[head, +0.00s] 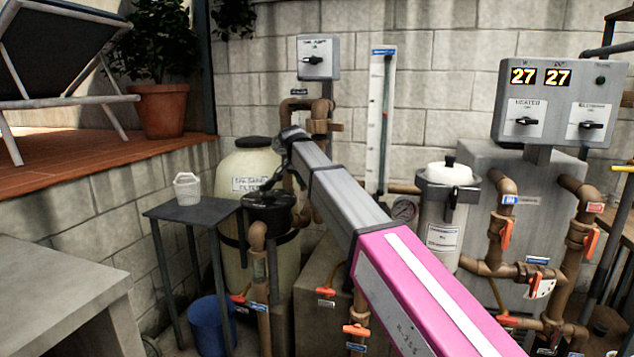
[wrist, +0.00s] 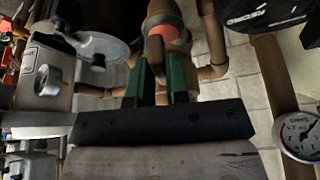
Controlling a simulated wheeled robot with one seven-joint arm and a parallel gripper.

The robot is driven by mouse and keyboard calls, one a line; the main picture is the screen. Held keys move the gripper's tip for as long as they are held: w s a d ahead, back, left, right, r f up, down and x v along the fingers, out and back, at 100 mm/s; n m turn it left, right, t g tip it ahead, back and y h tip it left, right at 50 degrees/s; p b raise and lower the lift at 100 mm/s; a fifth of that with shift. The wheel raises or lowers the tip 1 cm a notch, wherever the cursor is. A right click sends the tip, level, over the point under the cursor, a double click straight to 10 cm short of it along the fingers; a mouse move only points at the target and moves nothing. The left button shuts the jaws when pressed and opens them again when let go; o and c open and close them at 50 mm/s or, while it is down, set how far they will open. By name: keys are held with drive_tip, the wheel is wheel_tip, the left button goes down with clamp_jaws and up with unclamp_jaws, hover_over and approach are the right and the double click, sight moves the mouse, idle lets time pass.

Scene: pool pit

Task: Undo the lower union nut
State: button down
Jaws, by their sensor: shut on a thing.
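My gripper (wrist: 160,70) shows in the wrist view as two green fingers on a dark bar. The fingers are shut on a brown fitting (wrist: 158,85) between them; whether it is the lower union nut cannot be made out. A wider brown collar with an orange-red ring (wrist: 163,32) sits just beyond the fingertips. In the head view my pink and grey arm reaches up and left to the pipes beside the filter tank (head: 250,180). The arm hides part of these pipes, and the fingertips cannot be made out there.
A black valve head (head: 268,203) is below the arm's end. A small table (head: 192,212) with a white basket (head: 187,188) and a blue bucket (head: 210,325) stand left. A white canister (head: 440,220) and brown pipes with orange handles (head: 505,235) stand right. A gauge (wrist: 298,135) is near the gripper.

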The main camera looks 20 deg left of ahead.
drive_tip(key=shift+w+a+r+m+g+h, duration=0.15)
drive_tip(key=shift+w+a+m+h, duration=0.25)
drive_tip(key=shift+a+m, duration=0.4)
drive_tip(key=shift+w+a+m+g+h, duration=0.25)
drive_tip(key=shift+w+a+m, duration=0.3)
drive_tip(key=shift+m, duration=0.5)
drive_tip(key=shift+w+a+r+m+g+h, duration=0.1)
drive_tip(key=shift+w+a+m+h, duration=0.3)
drive_tip(key=shift+a+m, duration=0.4)
drive_tip(key=shift+w+d+m, duration=0.1)
drive_tip(key=shift+m, duration=0.15)
drive_tip(key=c, duration=1.1)
unclamp_jaws()
drive_tip(key=shift+f, duration=0.1)
drive_tip(key=shift+d, duration=0.1)
drive_tip(key=v, duration=1.1)
drive_tip(key=shift+d+f, duration=0.1)
